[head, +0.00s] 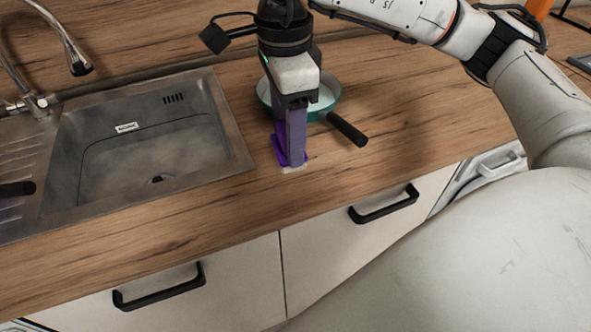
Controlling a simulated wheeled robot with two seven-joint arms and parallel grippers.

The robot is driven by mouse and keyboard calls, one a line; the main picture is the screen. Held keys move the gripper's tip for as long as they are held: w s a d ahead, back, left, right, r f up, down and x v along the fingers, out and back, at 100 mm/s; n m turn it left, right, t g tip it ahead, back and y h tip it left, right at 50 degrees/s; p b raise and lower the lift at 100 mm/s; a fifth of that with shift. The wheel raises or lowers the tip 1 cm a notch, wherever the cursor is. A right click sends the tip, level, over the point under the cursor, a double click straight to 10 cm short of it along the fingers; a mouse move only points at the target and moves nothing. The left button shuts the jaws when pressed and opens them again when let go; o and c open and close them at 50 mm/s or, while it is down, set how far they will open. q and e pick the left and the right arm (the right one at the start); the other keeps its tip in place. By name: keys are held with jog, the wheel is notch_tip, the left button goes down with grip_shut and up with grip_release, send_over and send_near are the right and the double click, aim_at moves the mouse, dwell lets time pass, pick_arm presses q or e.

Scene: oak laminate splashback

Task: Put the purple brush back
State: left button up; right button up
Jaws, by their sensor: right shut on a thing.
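The purple brush (292,140) is upright, with its purple head low and its pale bristles just above or touching the wooden counter (395,110), right of the sink. I cannot tell whether the bristles touch the wood. My right gripper (296,98) is shut on the brush from above, around its upper part, which the gripper partly hides. My left gripper is not in view. No holder for the brush can be made out.
A teal pan (328,103) with a black handle (347,129) sits just behind and right of the brush. The metal sink (145,150) with its tap (75,55) is to the left. A black handle (17,189) shows at the left edge. Counter to the right is clear.

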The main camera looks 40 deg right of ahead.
jog(key=m, duration=0.4)
jog(key=d+r+m, duration=0.1)
jog(key=shift+w+r+m+b, duration=0.1)
jog(key=shift+w+m+b, duration=0.2)
jog(key=shift+m+b, duration=0.1)
jog(key=m, duration=0.2)
jog(key=r+m, duration=0.1)
jog(key=m, duration=0.1)
jog(key=d+m, duration=0.1)
jog(key=m, duration=0.1)
jog(key=shift+w+r, duration=0.2)
jog(key=shift+d+f+m+b, duration=0.1)
jog(key=shift+f+m+b, duration=0.25)
jog(key=shift+b, duration=0.1)
notch_tip(320, 180, down, 4)
jog(key=shift+f, duration=2.6)
